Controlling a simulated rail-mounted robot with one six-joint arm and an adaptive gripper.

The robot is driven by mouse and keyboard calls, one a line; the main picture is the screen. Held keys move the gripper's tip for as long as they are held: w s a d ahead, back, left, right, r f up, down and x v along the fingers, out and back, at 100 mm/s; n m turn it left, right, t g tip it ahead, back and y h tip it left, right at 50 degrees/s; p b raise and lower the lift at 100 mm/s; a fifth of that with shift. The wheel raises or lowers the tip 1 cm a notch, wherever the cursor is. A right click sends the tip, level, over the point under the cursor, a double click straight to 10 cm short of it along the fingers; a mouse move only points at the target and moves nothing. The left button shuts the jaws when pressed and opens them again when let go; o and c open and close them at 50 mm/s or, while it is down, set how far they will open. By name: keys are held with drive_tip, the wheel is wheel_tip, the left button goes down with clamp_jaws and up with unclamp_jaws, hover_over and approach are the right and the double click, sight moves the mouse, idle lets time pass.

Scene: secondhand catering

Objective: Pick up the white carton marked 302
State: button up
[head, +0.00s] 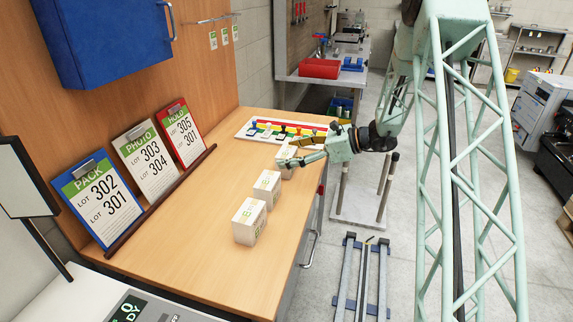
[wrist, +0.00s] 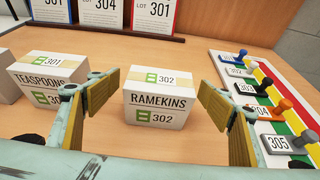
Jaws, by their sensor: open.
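The white carton marked 302 (wrist: 160,108), also labelled RAMEKINS with a green mark, stands upright on the wooden bench in the middle of the wrist view. My gripper (wrist: 168,88) is open, with one yellow-padded finger on each side of it. Gaps show between the carton and both pads. In the head view the same carton (head: 287,171) is the farthest of three in a row, partly hidden by my gripper (head: 288,153). A carton marked 301, TEASPOONS (wrist: 48,85), stands to its left in the wrist view, close to the left finger.
A third carton (head: 249,222) stands nearest in the head view. A rack of coloured-knob stamps (wrist: 262,95) with number labels lies right of the right finger. Clipboards (head: 98,200) lean on the back wall behind a dark rail. The bench between is clear.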

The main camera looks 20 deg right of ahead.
drive_tip(key=shift+w+a+f, duration=0.2)
drive_tip(key=shift+w+a, duration=0.1)
drive_tip(key=shift+a, duration=0.1)
idle(0.3)
drive_tip(key=c, duration=1.1)
